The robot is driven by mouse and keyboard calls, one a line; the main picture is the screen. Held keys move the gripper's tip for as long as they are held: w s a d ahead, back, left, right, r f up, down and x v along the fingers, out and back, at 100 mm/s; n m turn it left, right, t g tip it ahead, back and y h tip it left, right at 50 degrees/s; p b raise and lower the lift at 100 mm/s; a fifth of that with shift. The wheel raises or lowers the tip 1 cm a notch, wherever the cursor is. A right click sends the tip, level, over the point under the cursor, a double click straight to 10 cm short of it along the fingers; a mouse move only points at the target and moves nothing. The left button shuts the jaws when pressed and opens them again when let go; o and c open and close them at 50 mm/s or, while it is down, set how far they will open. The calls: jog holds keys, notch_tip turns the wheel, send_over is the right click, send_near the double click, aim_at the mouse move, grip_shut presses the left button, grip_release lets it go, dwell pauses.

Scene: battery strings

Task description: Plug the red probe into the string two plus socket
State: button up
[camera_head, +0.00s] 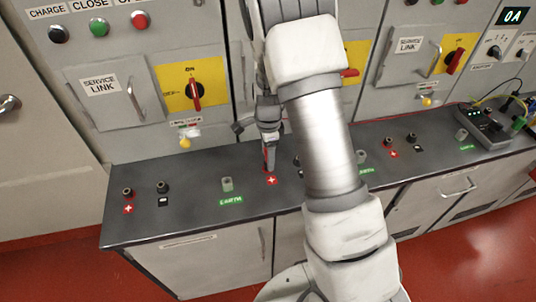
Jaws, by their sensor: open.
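The string two plus socket stands at the red plus label (271,180) on the dark bench top, in the middle of the view. A slim red piece, which looks like the red probe (265,157), stands upright right above that label, between or beside my gripper's fingers. My gripper (268,152) points down there and is open. The fingers and the probe are small and overlap. I cannot tell how deep the probe's tip sits in the socket, and the socket itself is hidden.
More sockets line the bench: a plus socket (127,192), a minus socket (163,187) and an earth post (227,184) at left. A meter box (484,126) with cables sits at the right end. Cabinets with yellow-backed switches (194,90) rise behind. My arm hides the bench's middle right.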

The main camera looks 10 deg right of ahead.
jog(key=shift+r, duration=0.15)
notch_tip(320, 180, up, 17)
dwell(0.5)
jog(key=shift+r, duration=0.15)
jog(key=s+r+n+t, duration=0.2)
jog(key=s+r+n, duration=0.4)
jog(key=s+n, duration=0.3)
jog(key=s+r+n+t, duration=0.3)
jog(key=s+r+n, duration=0.2)
jog(key=s+n, duration=0.4)
jog(key=shift+s+r+t, duration=0.3)
jog(key=shift+s+r, duration=0.05)
jog(key=shift+s, duration=2.35)
